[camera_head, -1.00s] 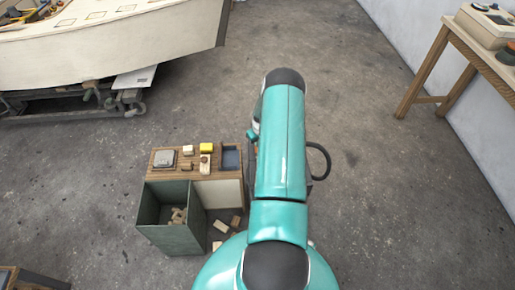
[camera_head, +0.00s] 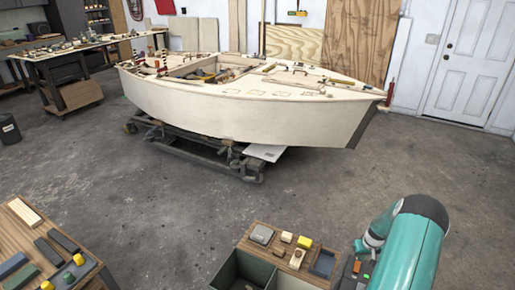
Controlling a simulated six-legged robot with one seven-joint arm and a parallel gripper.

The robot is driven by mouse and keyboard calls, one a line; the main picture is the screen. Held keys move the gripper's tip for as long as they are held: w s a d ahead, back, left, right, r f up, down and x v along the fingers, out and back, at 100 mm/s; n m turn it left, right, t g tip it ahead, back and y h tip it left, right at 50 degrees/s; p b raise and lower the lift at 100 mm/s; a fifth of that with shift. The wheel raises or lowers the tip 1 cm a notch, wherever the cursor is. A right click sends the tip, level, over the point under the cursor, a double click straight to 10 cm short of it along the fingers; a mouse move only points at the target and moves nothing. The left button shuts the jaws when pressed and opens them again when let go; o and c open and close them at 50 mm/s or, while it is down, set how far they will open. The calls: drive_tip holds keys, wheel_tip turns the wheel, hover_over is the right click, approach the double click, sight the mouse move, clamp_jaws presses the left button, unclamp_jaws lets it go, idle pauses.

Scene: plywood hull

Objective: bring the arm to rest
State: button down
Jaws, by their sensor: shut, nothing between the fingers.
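My teal arm (camera_head: 408,250) shows at the lower right of the head view. Its dark, rounded joint is uppermost, and a smaller teal and grey part hangs on its left side. The fingers of my gripper cannot be made out; they are hidden or out of the picture. The arm appears just right of a small wooden-topped cabinet (camera_head: 262,262), and I cannot tell the gap between them.
The cabinet carries small blocks, including a yellow one (camera_head: 305,242), and has an open dark bin. A plywood boat hull (camera_head: 240,112) stands on a wheeled trolley (camera_head: 195,145) beyond. A bench (camera_head: 22,232) is at lower left. The concrete floor (camera_head: 440,165) is clear at right.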

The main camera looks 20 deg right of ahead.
drive_tip(key=shift+r, duration=0.1)
drive_tip(key=w+a+r, duration=0.3)
drive_tip(key=r, duration=0.4)
drive_tip(key=w+a+r+n, duration=0.1)
drive_tip(key=w+a+r, duration=0.15)
drive_tip(key=r, duration=0.35)
drive_tip(key=w+a+r, duration=0.2)
drive_tip(key=a+r, duration=0.2)
drive_tip(key=r, duration=0.3)
drive_tip(key=a+r+n+t+h, duration=0.1)
drive_tip(key=a+r, duration=1.4)
drive_tip(key=r, duration=0.1)
drive_tip(key=s+a+r+n+t, duration=0.1)
drive_tip(key=s+a+r, duration=0.6)
drive_tip(key=a+r, duration=0.5)
drive_tip(key=s+a+r+t+y, duration=0.1)
drive_tip(key=s+a, duration=1.1)
drive_tip(key=s, duration=0.2)
drive_tip(key=shift+s+r+n+t+y, duration=0.2)
drive_tip(key=shift+s+n+t+y, duration=0.1)
drive_tip(key=shift+n+t, duration=0.1)
